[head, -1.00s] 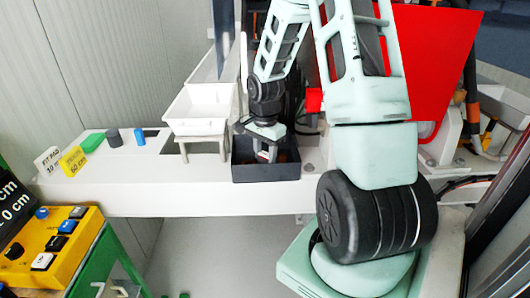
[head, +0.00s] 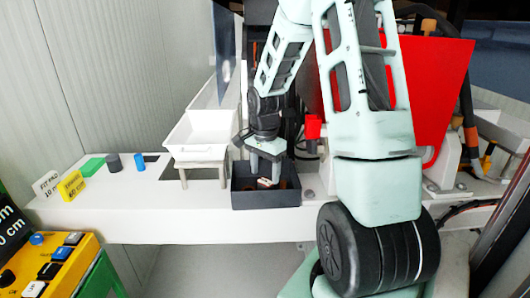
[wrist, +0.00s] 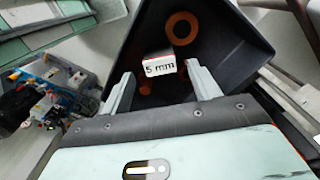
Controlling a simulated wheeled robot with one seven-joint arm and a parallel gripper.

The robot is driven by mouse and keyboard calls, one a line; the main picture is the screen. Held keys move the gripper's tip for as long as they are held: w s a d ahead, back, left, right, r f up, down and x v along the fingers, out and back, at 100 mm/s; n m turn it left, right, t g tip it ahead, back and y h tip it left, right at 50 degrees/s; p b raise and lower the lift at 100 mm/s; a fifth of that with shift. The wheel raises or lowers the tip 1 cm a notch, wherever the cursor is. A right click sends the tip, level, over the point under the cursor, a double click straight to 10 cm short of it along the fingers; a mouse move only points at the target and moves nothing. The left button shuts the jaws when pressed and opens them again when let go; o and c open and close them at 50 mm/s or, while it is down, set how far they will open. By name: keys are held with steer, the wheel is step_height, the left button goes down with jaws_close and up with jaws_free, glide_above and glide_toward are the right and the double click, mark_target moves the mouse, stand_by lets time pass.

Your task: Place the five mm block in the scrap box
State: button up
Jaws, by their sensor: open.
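The five mm block (wrist: 158,66), with a white face marked "5 mm" and a reddish top, shows just beyond my fingertips in the wrist view, with a gap to each finger. In the head view the block (head: 264,183) shows small and pale below my gripper, inside the outline of the dark scrap box (head: 265,200). My gripper (head: 265,170) is open over the box and points down into it. In the wrist view the fingers of my gripper (wrist: 163,88) stand wide apart over the box (wrist: 228,48). Whether the block touches the box floor is unclear.
An orange ring (wrist: 182,28) lies in the box. A white tray on a stand (head: 199,137) is just left of the box. A blue cylinder (head: 139,162), a dark cylinder (head: 114,162) and a green block (head: 93,167) stand farther left. A red panel (head: 435,85) rises at right.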

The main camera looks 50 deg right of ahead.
mark_target(265, 182)
step_height(265, 182, up, 9)
steer(key=a+f+n, duration=0.1)
steer(key=a+n, duration=1)
steer(key=a, duration=1.1)
steer(key=s+a+f+n, duration=0.2)
steer(key=s+a+n, duration=1.3)
steer(key=s+a, duration=0.2)
steer(key=shift+f+y+b, duration=0.2)
steer(key=shift+y+b, duration=0.1)
steer(key=shift+b, duration=0.15)
